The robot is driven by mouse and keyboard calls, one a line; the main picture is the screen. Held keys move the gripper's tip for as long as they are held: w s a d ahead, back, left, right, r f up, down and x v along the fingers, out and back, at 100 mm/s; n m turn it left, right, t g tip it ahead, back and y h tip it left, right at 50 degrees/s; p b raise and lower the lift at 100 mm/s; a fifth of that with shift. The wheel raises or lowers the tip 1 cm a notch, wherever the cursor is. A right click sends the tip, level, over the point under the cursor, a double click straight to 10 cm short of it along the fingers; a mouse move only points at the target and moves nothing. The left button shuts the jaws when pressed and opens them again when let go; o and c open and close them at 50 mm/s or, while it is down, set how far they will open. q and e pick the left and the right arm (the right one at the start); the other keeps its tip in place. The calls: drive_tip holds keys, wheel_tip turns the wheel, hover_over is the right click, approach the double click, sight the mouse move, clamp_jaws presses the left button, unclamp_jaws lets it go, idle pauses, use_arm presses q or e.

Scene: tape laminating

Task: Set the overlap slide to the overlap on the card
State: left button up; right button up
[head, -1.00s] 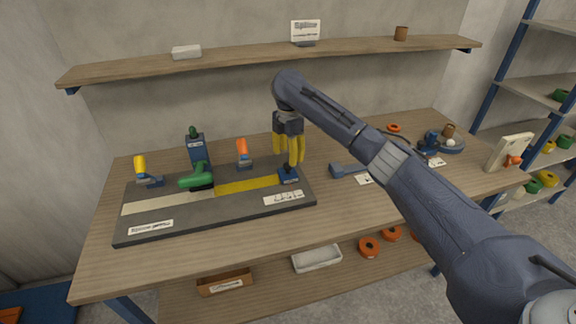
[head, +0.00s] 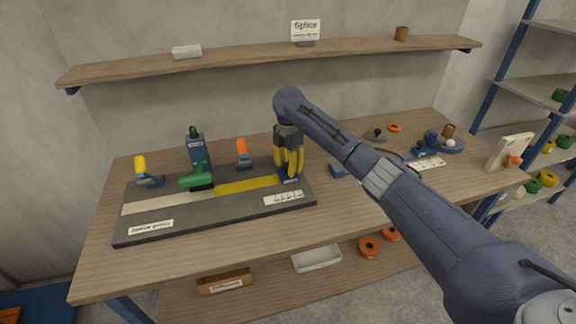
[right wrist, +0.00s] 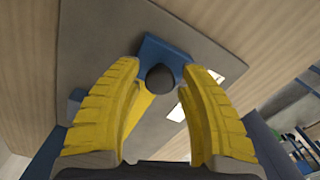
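The overlap slide is a small blue block with a dark round knob, at the right end of the dark splice board (head: 165,228). In the head view its blue body (head: 291,181) shows just below my right gripper (head: 290,172). In the right wrist view the slide's knob (right wrist: 160,78) lies between the yellow fingertips (right wrist: 163,72), with a gap on each side. The right gripper is open around the knob. A white scale label (head: 284,198) lies in front of the slide. A white card (head: 427,164) lies right on the bench, its print unreadable. My left gripper is out of view.
A green-handled tool (head: 195,180) sits on the board by the cream and yellow strips. A "Splice" sign (head: 305,31) is on the shelf. The bench front is clear.

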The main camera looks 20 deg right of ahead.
clamp_jaws()
drive_tip(key=a, duration=0.4)
drive_tip(key=shift+o, duration=1.6)
unclamp_jaws()
drive_tip(key=shift+r, duration=0.1)
wheel_tip(320, 180, up, 12)
drive_tip(key=shift+w, duration=0.1)
